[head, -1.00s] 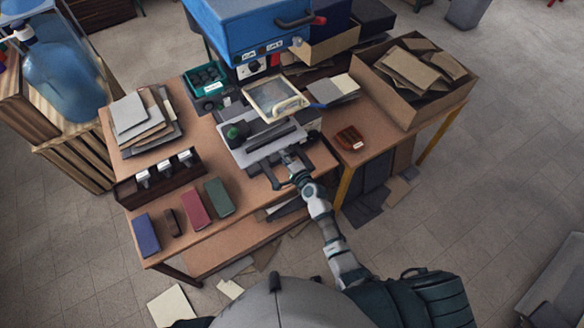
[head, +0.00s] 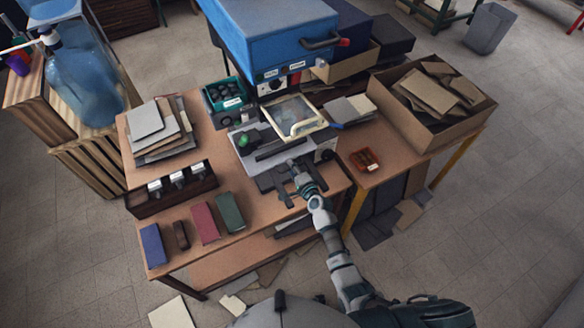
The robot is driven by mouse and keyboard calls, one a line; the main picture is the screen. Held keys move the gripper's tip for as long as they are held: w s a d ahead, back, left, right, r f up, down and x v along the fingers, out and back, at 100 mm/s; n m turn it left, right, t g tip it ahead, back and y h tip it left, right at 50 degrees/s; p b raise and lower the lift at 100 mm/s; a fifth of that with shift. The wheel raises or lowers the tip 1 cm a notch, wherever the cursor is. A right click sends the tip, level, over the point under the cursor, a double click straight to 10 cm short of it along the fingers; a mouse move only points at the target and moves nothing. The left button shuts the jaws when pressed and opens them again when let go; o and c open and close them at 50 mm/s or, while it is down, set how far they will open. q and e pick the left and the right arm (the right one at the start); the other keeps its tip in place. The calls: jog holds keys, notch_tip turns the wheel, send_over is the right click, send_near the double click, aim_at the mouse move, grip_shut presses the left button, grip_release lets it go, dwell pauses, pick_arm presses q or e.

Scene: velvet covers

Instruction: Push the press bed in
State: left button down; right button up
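The press (head: 275,40) is a blue machine with a dark handle, at the back of the brown worktable. Its grey bed (head: 268,158) sticks out in front and below, with a dark bar and a green knob on it. A cream-framed glass panel (head: 293,114) is tilted over the rear of the bed. My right gripper (head: 294,180) is at the bed's front edge, its dark fingers spread apart with nothing held between them. Whether it touches the bed cannot be told from this height. My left gripper is out of view.
Left on the table (head: 250,200) are stacked boards (head: 157,128), a dark rack (head: 172,190) and several coloured blocks. A green tray (head: 225,97) stands beside the press. Right are a small orange tray (head: 366,160) and a carton of scraps (head: 435,105).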

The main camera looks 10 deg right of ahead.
jog(key=shift+r, duration=0.1)
jog(key=v, duration=1.1)
jog(key=shift+s, duration=0.4)
jog(key=shift+d, duration=0.15)
jog(key=v, duration=0.7)
jog(key=b+x, duration=0.1)
jog(key=x, duration=1.6)
jog(key=shift+w, duration=0.25)
jog(key=shift+r, duration=0.1)
grip_shut()
